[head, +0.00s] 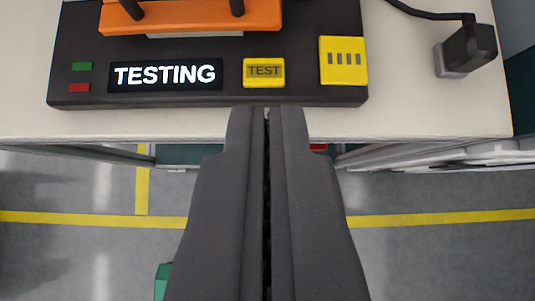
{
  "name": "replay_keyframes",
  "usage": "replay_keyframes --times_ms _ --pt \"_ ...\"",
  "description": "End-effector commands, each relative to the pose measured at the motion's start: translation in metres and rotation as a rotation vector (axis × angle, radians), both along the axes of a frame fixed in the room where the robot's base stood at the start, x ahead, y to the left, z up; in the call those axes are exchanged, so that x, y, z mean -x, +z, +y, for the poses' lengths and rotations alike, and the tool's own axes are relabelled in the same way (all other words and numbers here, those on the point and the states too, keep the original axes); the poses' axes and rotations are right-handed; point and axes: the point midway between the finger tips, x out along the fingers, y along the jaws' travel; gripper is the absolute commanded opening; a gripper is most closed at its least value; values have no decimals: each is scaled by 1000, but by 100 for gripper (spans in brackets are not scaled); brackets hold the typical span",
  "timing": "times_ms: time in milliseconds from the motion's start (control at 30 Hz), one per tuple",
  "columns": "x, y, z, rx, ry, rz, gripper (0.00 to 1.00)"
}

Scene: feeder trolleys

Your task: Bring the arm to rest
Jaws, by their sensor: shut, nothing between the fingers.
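My gripper (267,112) reaches up from the bottom middle of the head view. Its two dark fingers lie together, shut with nothing between them. The fingertips overlap the front edge of a black test unit (210,96) in the picture; I cannot tell whether they touch it. The unit bears a lit display (165,75) reading "TESTING" and a yellow button (263,72) marked "TEST", just beyond the fingertips.
The unit stands on a pale table (430,110). An orange part (205,15) sits on it, cut off at the top. A yellow slotted block (343,60) is at its right. A black plug (468,50) with a cable lies further right. Grey floor shows below.

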Motion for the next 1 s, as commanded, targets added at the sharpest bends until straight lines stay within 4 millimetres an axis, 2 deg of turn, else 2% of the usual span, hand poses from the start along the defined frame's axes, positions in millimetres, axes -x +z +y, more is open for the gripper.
replay_keyframes --times_ms 267,367,467,667,700,867,900,1000 --pt "0 1 0 1 0 -2 0" --pt "-2 18 3 9 -2 -18 0" --pt "-5 56 12 24 -9 -58 0" --pt "3 179 50 47 -29 -187 0" --pt "8 203 59 48 -31 -214 0" --pt "37 295 99 41 -39 -324 0" --pt "47 318 109 36 -40 -355 0" --pt "74 367 134 23 -39 -419 0"
